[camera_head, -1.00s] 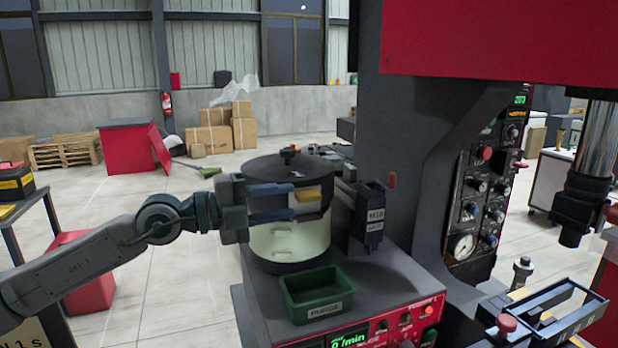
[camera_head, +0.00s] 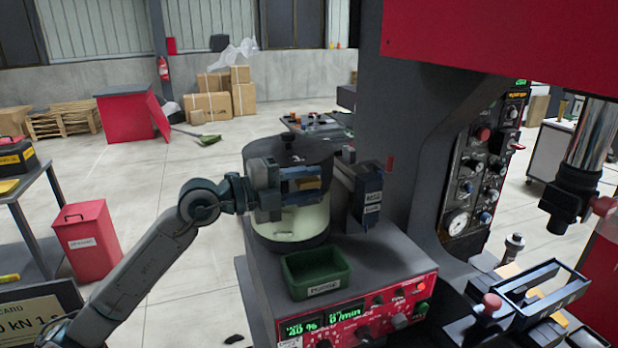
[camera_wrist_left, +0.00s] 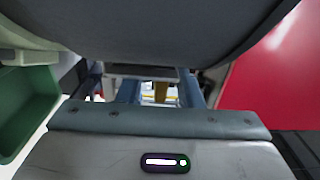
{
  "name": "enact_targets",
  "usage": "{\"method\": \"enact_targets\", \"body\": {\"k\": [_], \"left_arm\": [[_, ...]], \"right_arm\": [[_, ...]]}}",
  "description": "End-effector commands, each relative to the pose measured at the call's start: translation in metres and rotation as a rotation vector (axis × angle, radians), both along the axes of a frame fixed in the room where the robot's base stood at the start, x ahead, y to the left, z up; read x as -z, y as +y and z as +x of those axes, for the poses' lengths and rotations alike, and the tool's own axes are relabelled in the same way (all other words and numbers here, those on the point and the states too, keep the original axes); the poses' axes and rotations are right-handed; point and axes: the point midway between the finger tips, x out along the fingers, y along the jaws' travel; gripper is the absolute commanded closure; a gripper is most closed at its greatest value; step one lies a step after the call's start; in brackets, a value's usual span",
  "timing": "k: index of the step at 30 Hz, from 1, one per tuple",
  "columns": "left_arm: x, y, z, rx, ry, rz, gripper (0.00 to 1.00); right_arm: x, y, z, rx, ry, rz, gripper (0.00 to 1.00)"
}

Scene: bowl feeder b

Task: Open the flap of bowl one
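Bowl one appears to be the round feeder bowl (camera_head: 290,235), with a dark top and a pale cream front, standing on the grey feeder cabinet (camera_head: 350,260). The cream front panel (camera_head: 303,221) looks like the flap; its handle does not show now. My left gripper (camera_head: 318,184) is in front of the bowl's upper front, its two fingers apart, one above the other. The left wrist view shows the spread fingers (camera_wrist_left: 158,91) below a dark curved surface (camera_wrist_left: 150,30). My right gripper is out of view.
A green bin (camera_head: 316,274) stands in front of the bowl on the cabinet. A dark labelled box (camera_head: 368,195) is close at the bowl's right. The grey press column (camera_head: 410,130) rises behind it. Open floor lies left of the cabinet.

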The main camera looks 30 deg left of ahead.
Motion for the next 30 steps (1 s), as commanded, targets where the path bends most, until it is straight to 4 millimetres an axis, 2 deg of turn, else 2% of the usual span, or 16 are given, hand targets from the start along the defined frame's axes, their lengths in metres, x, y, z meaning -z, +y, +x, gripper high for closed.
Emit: {"method": "enact_targets", "body": {"k": [14, 19, 30], "left_arm": [[-0.0001, -0.0041, 0.0040, 0.000, 0.001, 0.001, 0.67], [-0.0001, -0.0040, 0.0039, 0.000, 0.001, 0.000, 1.00], [0.0010, -0.0052, 0.0029, 0.001, -0.021, 0.025, 1.00]], "right_arm": [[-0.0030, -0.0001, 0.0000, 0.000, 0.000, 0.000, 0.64], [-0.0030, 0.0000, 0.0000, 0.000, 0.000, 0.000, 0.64], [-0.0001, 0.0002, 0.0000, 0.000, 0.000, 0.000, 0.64]]}}
